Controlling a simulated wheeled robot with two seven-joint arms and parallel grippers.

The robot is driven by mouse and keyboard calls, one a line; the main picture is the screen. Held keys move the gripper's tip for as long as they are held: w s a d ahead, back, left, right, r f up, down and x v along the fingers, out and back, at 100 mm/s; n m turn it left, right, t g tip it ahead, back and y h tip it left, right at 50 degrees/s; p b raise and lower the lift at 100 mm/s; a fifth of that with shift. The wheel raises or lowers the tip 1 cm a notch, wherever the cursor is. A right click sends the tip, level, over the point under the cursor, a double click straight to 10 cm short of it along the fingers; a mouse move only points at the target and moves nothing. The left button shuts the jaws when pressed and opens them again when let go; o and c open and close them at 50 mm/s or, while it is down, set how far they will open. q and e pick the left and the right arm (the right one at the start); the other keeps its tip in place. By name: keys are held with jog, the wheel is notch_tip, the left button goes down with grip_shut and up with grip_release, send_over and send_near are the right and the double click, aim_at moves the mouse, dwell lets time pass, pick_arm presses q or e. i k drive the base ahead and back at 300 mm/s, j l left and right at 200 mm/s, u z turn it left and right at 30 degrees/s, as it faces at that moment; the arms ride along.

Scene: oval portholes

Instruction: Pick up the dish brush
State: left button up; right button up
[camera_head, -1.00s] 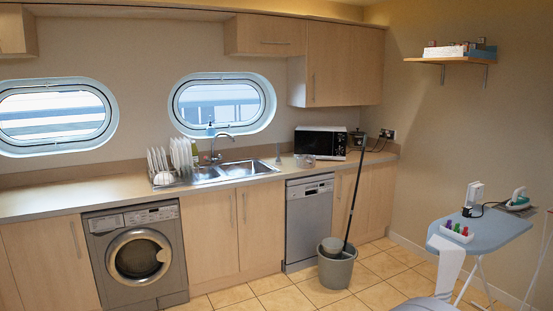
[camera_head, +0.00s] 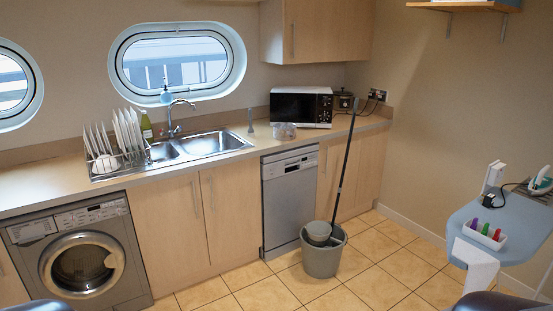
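I cannot clearly single out the dish brush at this size. A small light-blue item with a thin stem (camera_head: 166,95) shows in front of the lower window frame, behind the sink (camera_head: 205,145); it may be the brush. A slim grey upright item (camera_head: 250,122) stands on the counter just right of the sink; I cannot tell what it is. Neither gripper is in view. Only dark rounded parts of my own body show at the bottom edge.
The dish rack (camera_head: 122,158) with plates and a green bottle (camera_head: 146,127) are left of the sink. The microwave (camera_head: 301,107) is to the right. A bucket (camera_head: 323,257) with a mop stands before the dishwasher (camera_head: 289,200). The ironing board (camera_head: 500,232) is at right.

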aim_at(251, 133)
jog(key=i, duration=2.45)
